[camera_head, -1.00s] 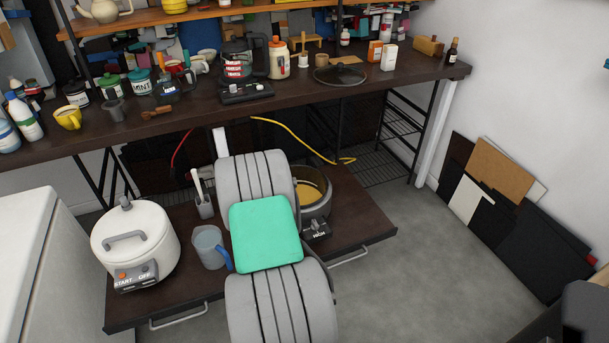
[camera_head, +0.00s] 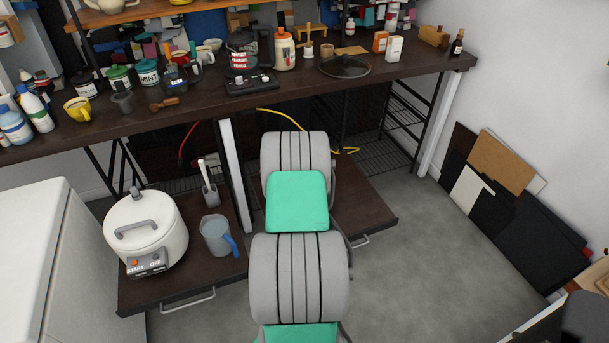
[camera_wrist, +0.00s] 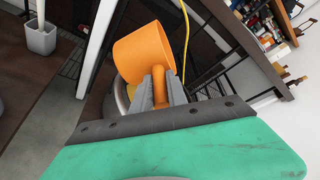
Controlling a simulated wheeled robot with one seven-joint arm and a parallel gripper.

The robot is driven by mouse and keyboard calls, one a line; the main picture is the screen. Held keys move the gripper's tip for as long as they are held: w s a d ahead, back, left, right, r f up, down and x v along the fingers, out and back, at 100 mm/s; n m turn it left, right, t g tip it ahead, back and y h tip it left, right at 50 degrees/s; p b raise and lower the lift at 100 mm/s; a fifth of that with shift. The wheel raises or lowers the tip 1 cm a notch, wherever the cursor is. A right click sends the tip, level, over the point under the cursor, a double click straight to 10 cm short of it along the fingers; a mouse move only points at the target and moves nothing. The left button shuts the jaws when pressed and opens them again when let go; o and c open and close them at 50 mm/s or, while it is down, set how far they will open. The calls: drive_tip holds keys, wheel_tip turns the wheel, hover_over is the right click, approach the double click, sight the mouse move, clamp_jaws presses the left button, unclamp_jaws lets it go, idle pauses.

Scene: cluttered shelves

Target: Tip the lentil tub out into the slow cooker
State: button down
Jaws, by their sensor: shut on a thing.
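My gripper (camera_wrist: 160,88) is shut on the handle of an orange tub (camera_wrist: 143,52), which shows tilted in the wrist view. I cannot see what is inside the tub. Behind and below it, a curved silver rim (camera_wrist: 121,92) with yellowish stuff beside it shows partly; it looks like the slow cooker. In the head view my arm hides the gripper, the tub and the open pot.
A white lidded cooker (camera_head: 146,232), a clear jug with a blue handle (camera_head: 215,236) and a utensil holder (camera_head: 209,194) stand on the low shelf's left side. A white post (camera_head: 237,175) rises beside my arm. The counter above is crowded; a glass lid (camera_head: 345,67) lies there.

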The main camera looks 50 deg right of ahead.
drive_tip(key=shift+s+d+r+m+y, duration=0.3)
drive_tip(key=shift+d+r+m, duration=0.1)
drive_tip(key=shift+d, duration=0.15)
drive_tip(key=shift+s+d+f+m, duration=0.15)
drive_tip(key=shift+d+f+m, duration=0.25)
drive_tip(key=shift+m, duration=0.2)
idle(0.7)
drive_tip(key=shift+s+d+r+m+t+y, duration=0.1)
drive_tip(key=shift+r+m+t+y, duration=0.25)
drive_tip(key=shift+m+y, duration=0.35)
idle(0.4)
drive_tip(key=shift+s+d+f+m+t+y+b, duration=0.15)
drive_tip(key=shift+d+f+m+t+y+b, duration=0.1)
drive_tip(key=shift+f+m+y+b, duration=0.25)
drive_tip(key=shift+s+d+f+m+t+y+b, duration=0.15)
drive_tip(key=shift+d+f+m+y+b, duration=0.15)
drive_tip(key=shift+f+m+b, duration=0.3)
idle(1.6)
